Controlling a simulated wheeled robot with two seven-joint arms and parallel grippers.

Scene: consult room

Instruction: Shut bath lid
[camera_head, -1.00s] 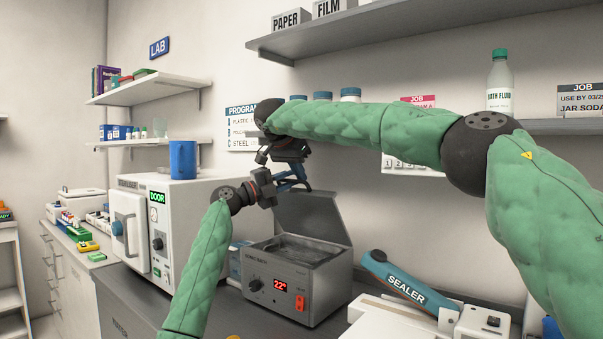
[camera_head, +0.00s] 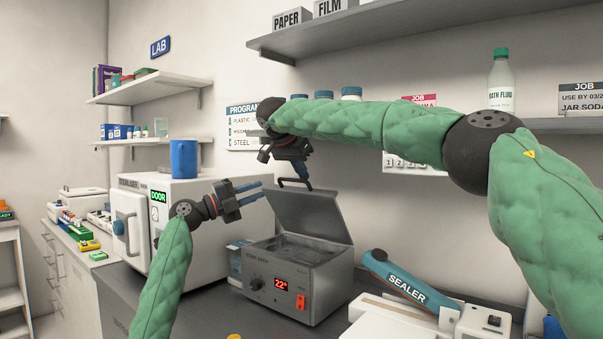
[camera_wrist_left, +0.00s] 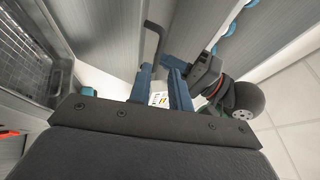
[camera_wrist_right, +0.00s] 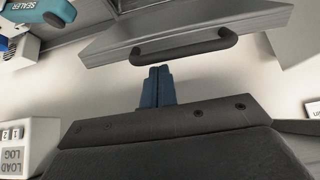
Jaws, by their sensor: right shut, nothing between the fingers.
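The metal sonic bath (camera_head: 285,292) stands on the counter with its grey lid (camera_head: 310,218) raised and leaning back. The dark lid handle (camera_head: 294,184) is at the lid's upper edge. My right gripper (camera_head: 306,172) is just above the handle; its blue fingers are together and empty. In the right wrist view the fingertips (camera_wrist_right: 159,72) point toward the handle (camera_wrist_right: 185,48), with a small apparent gap. My left gripper (camera_head: 260,188) is left of the lid, fingers slightly parted and empty. The left wrist view shows its fingers (camera_wrist_left: 162,75) with the handle (camera_wrist_left: 154,40) beyond.
A white steriliser (camera_head: 190,210) with a blue mug (camera_head: 184,158) on top stands left of the bath. A sealer (camera_head: 400,285) stands at the right. A shelf (camera_head: 420,35) hangs above. My right arm crosses in front of the wall.

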